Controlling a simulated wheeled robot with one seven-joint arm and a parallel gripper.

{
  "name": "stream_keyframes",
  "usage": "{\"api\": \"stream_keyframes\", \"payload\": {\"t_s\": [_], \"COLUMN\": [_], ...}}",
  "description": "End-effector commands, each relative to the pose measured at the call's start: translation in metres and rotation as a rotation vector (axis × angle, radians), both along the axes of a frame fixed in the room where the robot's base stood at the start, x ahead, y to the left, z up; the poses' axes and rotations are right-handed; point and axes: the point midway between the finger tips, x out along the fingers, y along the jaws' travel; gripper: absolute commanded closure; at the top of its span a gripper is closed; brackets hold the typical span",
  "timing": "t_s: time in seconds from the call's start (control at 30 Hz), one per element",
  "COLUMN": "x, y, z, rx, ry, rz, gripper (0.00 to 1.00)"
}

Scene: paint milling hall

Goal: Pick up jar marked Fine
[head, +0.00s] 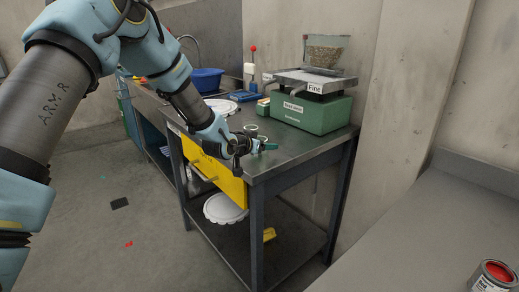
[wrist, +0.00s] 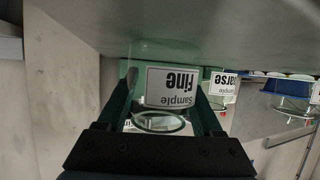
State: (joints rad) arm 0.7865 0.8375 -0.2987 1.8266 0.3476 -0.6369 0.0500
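The jar marked Fine (wrist: 172,88) shows upside down in the wrist view, a clear glass jar with a white "Sample Fine" label and a round rim towards me. My gripper (wrist: 166,88) has its two dark green fingers on either side of this jar. The fingers look apart, with a narrow gap beside the label; contact is not clear. In the head view my gripper (head: 266,147) is low over the front part of the metal bench, and small jar rims (head: 251,128) show beside it. The rest of the Fine jar is mostly hidden there.
A jar marked "Coarse" (wrist: 223,84) stands close beside the Fine jar, with further jars (wrist: 292,88) beyond. A red paint can (head: 493,276) is at lower right.

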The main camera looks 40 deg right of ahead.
Motion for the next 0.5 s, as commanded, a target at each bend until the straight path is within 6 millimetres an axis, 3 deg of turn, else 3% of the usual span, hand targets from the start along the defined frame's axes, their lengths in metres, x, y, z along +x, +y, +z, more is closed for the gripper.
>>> {"api": "stream_keyframes", "payload": {"t_s": [0.07,0.4,0.5], "x": [0.0001,0.0,0.0001], "y": [0.0001,0.0001,0.0001], "z": [0.0,0.0002,0.0004], "rx": [0.0,0.0,0.0], "ry": [0.0,0.0,0.0], "rz": [0.0,0.0,0.0], "gripper": [0.48,0.86,0.87]}}
